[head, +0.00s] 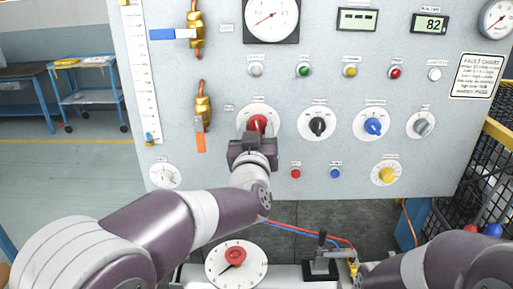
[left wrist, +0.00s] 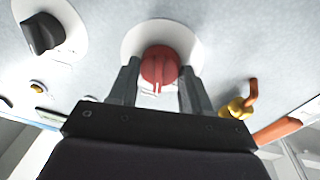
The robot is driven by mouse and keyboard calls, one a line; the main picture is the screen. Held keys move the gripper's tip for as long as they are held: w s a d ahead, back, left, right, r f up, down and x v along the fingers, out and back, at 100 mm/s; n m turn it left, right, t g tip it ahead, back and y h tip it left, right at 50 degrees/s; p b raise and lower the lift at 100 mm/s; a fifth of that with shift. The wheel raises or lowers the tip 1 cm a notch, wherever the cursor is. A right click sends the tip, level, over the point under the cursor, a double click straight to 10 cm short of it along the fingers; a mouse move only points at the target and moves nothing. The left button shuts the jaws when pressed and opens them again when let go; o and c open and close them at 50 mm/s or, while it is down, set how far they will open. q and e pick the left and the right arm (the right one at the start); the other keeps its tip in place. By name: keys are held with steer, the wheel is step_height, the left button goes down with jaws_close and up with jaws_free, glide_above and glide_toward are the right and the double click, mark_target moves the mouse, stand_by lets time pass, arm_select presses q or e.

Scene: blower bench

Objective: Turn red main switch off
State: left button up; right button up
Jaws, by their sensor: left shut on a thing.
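The red main switch (head: 257,123) is a red rotary knob on a white round dial plate, on the upright grey panel. My left gripper (head: 254,138) is in front of the panel with its fingers at this knob. In the left wrist view the red knob (left wrist: 158,67) sits between the two dark fingers (left wrist: 158,85), one on each side, and the gripper is shut on it. A white mark shows on the knob's edge. In the head view my gripper hides the lower part of the knob and dial.
Black (head: 318,126), blue (head: 373,126) and grey (head: 421,127) knobs stand in a row to the right. An orange-handled valve (head: 201,138) is close on the left. A red dial (head: 236,256) and a black toggle (head: 322,238) are below.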

arm_select(q)
steer(key=shift+r+n+y+b, duration=0.1)
steer(key=shift+n+y+b, duration=0.25)
steer(key=shift+n+b, duration=1.15)
steer(key=shift+n+y+b, duration=0.35)
steer(key=shift+n+b, duration=0.5)
steer(key=shift+n, duration=1.25)
steer(key=o, duration=1)
steer(key=shift+o, duration=0.2)
steer(key=shift+s, duration=0.1)
